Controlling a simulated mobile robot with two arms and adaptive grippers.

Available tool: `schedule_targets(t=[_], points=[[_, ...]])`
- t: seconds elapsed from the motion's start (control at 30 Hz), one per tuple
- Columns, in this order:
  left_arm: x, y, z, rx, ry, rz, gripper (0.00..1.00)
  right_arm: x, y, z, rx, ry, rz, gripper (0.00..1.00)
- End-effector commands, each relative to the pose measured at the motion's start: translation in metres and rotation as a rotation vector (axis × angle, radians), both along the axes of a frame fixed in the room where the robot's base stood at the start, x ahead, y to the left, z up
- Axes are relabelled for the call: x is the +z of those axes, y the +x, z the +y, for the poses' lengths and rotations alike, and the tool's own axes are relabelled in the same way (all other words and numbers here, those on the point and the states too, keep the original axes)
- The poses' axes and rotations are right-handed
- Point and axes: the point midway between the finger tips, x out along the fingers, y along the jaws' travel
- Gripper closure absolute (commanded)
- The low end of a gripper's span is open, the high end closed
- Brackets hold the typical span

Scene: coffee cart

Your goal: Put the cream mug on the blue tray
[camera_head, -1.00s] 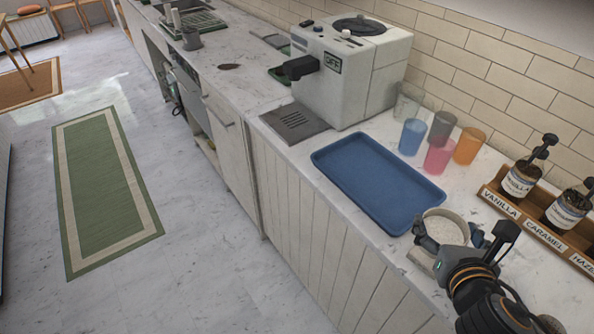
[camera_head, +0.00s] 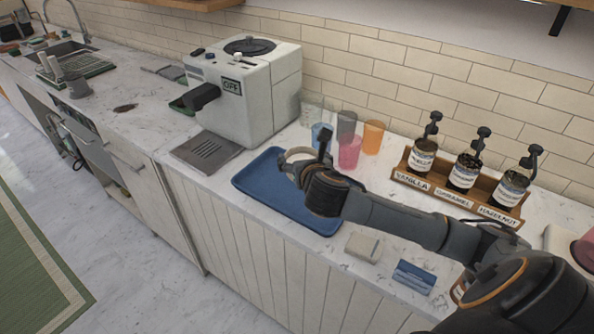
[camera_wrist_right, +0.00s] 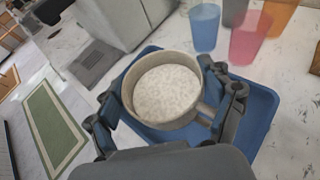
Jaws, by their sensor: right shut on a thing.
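The cream mug (camera_head: 296,153) shows as a pale rim behind my right gripper (camera_head: 302,168) in the head view; the rest of it is hidden. In the right wrist view the mug (camera_wrist_right: 165,92) is seen from above, between both fingers of the right gripper (camera_wrist_right: 168,90), which is shut on it. The blue tray (camera_head: 257,188) lies on the counter under the mug, partly hidden by my right arm. Its right part (camera_wrist_right: 262,108) shows in the wrist view. I cannot tell whether the mug touches the tray. My left gripper is not in view.
Clear, blue, grey, pink (camera_head: 349,152) and orange (camera_head: 372,137) cups stand just behind the tray. A white coffee machine (camera_head: 255,95) is left of them. A syrup rack (camera_head: 455,193) stands at right. A small beige block (camera_head: 363,247) and a blue item (camera_head: 414,277) lie in front.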

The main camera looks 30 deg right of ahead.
Motion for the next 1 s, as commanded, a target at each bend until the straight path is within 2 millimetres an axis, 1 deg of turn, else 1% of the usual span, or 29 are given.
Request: schedule_targets(t=[0.03,0.1,0.2,0.3,0.47,0.53,0.6,0.7,0.8,1.0], points=[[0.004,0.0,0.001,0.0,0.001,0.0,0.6,-0.005,0.011,-0.004,-0.003,0.001,0.001,0.7],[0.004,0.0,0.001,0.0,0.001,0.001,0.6,-0.022,0.021,-0.008,-0.002,0.001,0.003,0.7],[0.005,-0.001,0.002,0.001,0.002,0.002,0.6,-0.038,0.034,-0.013,-0.002,0.002,0.0,0.7],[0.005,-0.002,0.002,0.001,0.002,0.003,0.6,-0.049,0.043,-0.016,0.0,0.002,-0.002,0.7],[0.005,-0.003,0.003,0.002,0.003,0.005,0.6,-0.058,0.05,-0.019,0.001,0.0,-0.002,0.7],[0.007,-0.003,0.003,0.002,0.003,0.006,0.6,-0.066,0.053,-0.019,0.002,0.001,0.002,0.7],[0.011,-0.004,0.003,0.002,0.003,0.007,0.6,-0.078,0.052,-0.019,0.002,0.001,0.004,0.7],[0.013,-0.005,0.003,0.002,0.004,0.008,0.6,-0.089,0.052,-0.019,0.002,0.001,0.001,0.7],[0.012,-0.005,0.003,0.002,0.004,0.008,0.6,-0.092,0.052,-0.019,0.002,-0.001,-0.001,0.7],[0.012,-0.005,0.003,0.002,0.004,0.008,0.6,-0.092,0.052,-0.02,0.002,-0.001,-0.002,0.7]])
